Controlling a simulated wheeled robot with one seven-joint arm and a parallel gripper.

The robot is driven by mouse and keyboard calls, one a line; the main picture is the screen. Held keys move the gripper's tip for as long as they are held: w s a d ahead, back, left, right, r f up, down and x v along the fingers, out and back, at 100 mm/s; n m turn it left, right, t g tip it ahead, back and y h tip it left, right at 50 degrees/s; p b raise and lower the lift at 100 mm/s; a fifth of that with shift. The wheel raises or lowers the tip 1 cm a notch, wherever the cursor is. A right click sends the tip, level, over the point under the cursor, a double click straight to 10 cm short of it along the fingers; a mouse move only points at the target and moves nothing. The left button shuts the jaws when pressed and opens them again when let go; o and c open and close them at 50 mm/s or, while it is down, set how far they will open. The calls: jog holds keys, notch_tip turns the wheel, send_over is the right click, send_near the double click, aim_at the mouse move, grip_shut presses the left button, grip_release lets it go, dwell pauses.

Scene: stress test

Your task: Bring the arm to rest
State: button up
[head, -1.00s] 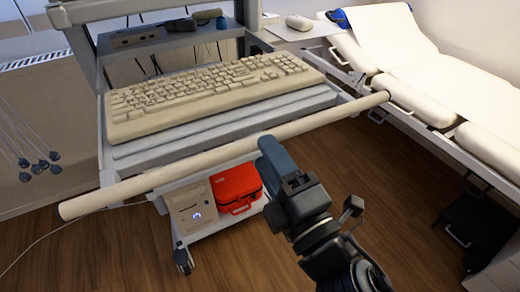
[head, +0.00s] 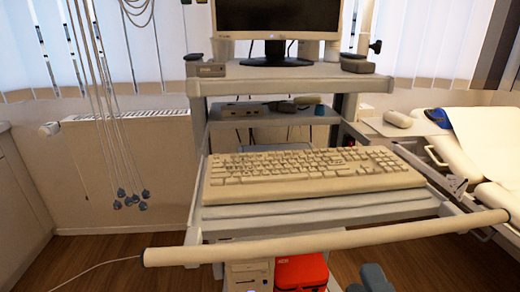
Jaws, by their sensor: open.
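Only the tip of my gripper (head: 372,277) shows, at the bottom edge of the head view, right of the red case. It is dark blue-grey and open, with nothing seen in it. It appears in front of and below the cart's long pale handle bar (head: 330,241). The rest of my arm is out of the picture.
A cart carries a beige keyboard (head: 310,172) and, above it, a monitor (head: 278,18). A red case (head: 300,272) and a computer box (head: 248,275) sit low on it. A padded couch (head: 490,150) stands at right. Cables with blue ends (head: 130,200) hang at left.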

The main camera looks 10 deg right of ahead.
jog(key=s+d+f+m+g+p, duration=0.1)
jog(key=s+d+f+m+g, duration=0.1)
jog(key=s+m, duration=0.6)
jog(key=s+d+f+m+g+p, duration=0.1)
jog(key=s+d+f+m+g, duration=0.1)
jog(key=s+m, duration=0.7)
jog(key=s+f+g, duration=0.1)
jog(key=s, duration=0.6)
jog(key=shift+s+d+m+p, duration=0.2)
jog(key=shift+d+m+p, duration=0.1)
jog(key=shift+d+p, duration=0.05)
